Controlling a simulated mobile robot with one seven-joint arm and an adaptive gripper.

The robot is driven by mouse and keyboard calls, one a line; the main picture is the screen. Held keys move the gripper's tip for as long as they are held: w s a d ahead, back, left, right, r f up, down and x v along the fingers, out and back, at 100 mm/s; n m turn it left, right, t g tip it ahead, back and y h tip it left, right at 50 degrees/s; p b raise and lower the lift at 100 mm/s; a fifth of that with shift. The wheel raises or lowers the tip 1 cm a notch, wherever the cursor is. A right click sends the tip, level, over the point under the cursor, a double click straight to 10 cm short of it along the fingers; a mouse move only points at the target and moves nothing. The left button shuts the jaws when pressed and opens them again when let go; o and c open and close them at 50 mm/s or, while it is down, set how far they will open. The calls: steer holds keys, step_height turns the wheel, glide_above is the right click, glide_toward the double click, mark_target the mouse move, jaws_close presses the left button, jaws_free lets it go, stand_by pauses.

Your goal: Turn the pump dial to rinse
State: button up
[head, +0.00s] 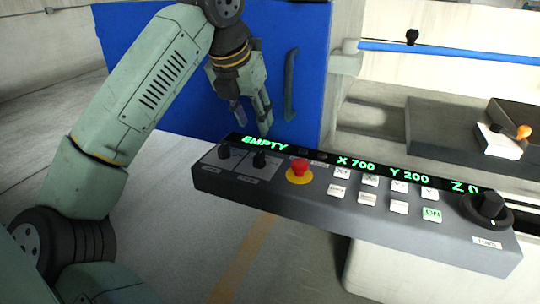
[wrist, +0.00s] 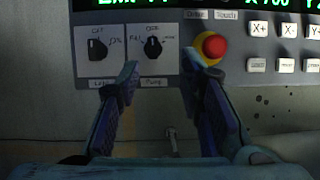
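The pump dial (head: 260,160) is a black knob on a white plate near the left end of the grey control panel (head: 330,197). In the wrist view the pump dial (wrist: 153,47) has a label above it that looks like "Off", with small labels at its left and right. Its pointer appears to point up, toward the top label. My gripper (head: 252,120) is open and empty, above and behind the panel's left end in the head view. In the wrist view its fingers (wrist: 165,70) are spread on either side below the pump dial, not touching it.
A similar dial (wrist: 97,49) sits left of the pump dial. A red emergency button (head: 299,167) on a yellow base is close on the right. Several white buttons and a large black knob (head: 490,207) lie further right. A blue door (head: 290,60) stands behind.

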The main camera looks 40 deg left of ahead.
mark_target(259, 154)
steer(key=shift+g, duration=0.3)
steer(key=x, duration=0.7)
steer(key=a+x, duration=0.1)
steer(key=x, duration=0.3)
steer(key=shift+s+p, duration=0.25)
steer(key=shift+p, duration=0.15)
steer(key=shift+c, duration=0.4)
jaws_close()
